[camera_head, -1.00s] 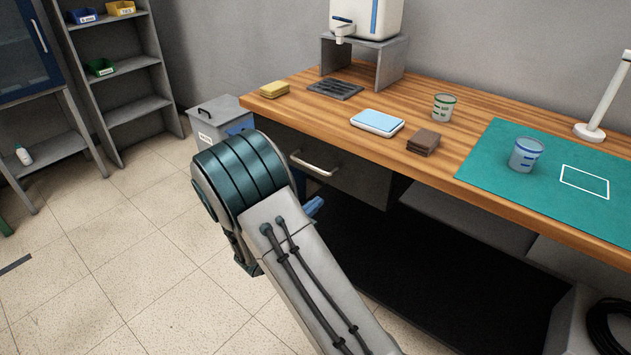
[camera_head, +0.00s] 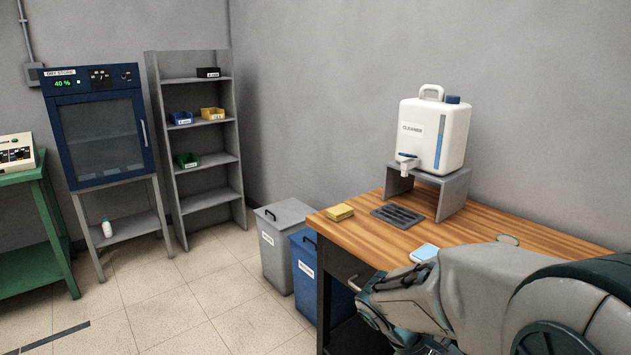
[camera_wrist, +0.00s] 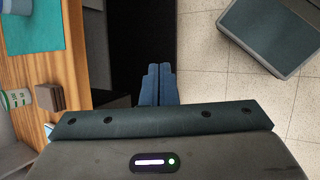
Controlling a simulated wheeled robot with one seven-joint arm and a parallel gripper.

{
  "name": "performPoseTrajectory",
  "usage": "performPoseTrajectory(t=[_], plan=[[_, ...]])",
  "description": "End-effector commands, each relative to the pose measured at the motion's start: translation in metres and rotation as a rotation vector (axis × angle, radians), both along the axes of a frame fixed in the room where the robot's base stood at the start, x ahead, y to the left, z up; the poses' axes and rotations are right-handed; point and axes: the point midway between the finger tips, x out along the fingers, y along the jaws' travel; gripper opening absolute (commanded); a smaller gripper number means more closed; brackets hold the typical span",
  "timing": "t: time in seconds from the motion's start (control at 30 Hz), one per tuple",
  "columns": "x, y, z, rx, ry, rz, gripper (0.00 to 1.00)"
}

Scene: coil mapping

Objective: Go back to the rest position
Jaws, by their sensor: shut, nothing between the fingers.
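My gripper (camera_wrist: 157,86) shows in the wrist view with its two blue fingers together and nothing between them. It hangs over the dark space beside the wooden bench (camera_wrist: 18,65) and the tiled floor, touching nothing that I can see. In the head view my arm fills the lower right, folded in front of the bench (camera_head: 460,232). The fingers themselves cannot be made out there.
A white cleaner jug (camera_head: 432,135) stands on a grey stand (camera_head: 455,195) on the bench. A yellow sponge (camera_head: 340,211) lies near the bench's left end. A grey bin (camera_head: 279,245) and a blue bin (camera_head: 310,280) stand beside it.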

Motion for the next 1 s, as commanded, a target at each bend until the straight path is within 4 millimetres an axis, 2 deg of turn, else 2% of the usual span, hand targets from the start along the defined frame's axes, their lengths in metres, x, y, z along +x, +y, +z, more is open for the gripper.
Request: performPoseTrajectory(t=[0.03,0.2,0.4,0.5,0.63,1.0], plan=[[-0.011,0.004,0.02,0.071,-0.054,-0.067,0.0],[-0.04,0.027,0.054,0.305,-0.219,-0.283,0.0],[-0.059,0.053,0.09,0.53,-0.39,-0.485,0.0],[-0.063,0.061,0.101,0.599,-0.445,-0.545,0.0],[-0.065,0.069,0.107,0.643,-0.475,-0.581,0.0],[-0.065,0.07,0.107,0.646,-0.476,-0.584,0.0]])
